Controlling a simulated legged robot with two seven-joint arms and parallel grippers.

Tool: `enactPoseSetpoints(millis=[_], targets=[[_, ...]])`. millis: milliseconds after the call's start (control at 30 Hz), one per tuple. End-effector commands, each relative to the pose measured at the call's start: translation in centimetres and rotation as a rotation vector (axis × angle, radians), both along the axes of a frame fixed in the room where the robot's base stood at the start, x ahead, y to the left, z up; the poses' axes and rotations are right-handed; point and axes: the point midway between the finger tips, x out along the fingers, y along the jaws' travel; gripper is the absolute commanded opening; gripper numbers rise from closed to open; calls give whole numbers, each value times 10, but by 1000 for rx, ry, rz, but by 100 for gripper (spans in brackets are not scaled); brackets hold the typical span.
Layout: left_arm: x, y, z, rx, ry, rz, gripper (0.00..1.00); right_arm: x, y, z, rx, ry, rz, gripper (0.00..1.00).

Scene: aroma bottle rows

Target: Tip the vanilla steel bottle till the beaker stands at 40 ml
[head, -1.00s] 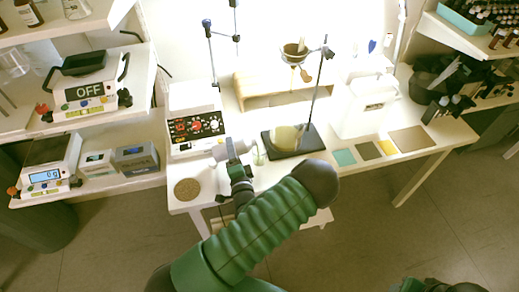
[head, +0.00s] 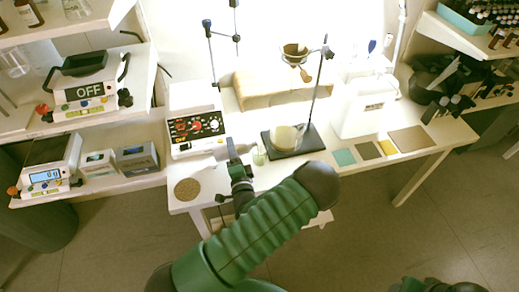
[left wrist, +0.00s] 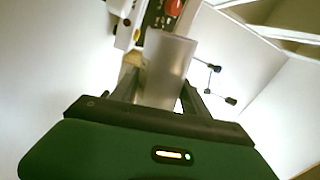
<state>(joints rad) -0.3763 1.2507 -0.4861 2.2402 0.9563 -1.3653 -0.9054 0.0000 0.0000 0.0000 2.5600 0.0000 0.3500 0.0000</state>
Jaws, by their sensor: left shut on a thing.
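My left gripper (head: 238,165) is at the front left of the white table, shut on a pale grey steel bottle (head: 222,151). The gripper partly hides the bottle, and its exact tilt is hard to tell. In the left wrist view the bottle (left wrist: 170,58) shows as a smooth grey cylinder between the two fingers. A small clear glass beaker (head: 259,157) stands on the table just right of the gripper. Its level and marks are too small to read, and no stream shows. My right gripper is not in view.
A glass vessel with pale contents (head: 285,137) sits on the black stand base (head: 310,140). A control box with knobs (head: 195,130) stands behind the bottle. A round cork mat (head: 187,189) lies front left, and flat coloured squares (head: 344,157) lie to the right.

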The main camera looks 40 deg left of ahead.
Motion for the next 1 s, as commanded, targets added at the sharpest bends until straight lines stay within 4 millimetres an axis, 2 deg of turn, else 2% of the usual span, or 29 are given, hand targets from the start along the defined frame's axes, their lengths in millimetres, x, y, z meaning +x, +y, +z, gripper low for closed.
enactPoseSetpoints(millis=[233,467,733,1000], targets=[[-3,3,-3,-153,-180,1,0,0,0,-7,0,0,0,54],[-2,2,-3,-168,-198,0,0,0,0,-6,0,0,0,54],[9,-7,-8,-468,-550,1,0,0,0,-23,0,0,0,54],[9,-8,-7,-496,-580,0,0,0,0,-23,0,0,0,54]])
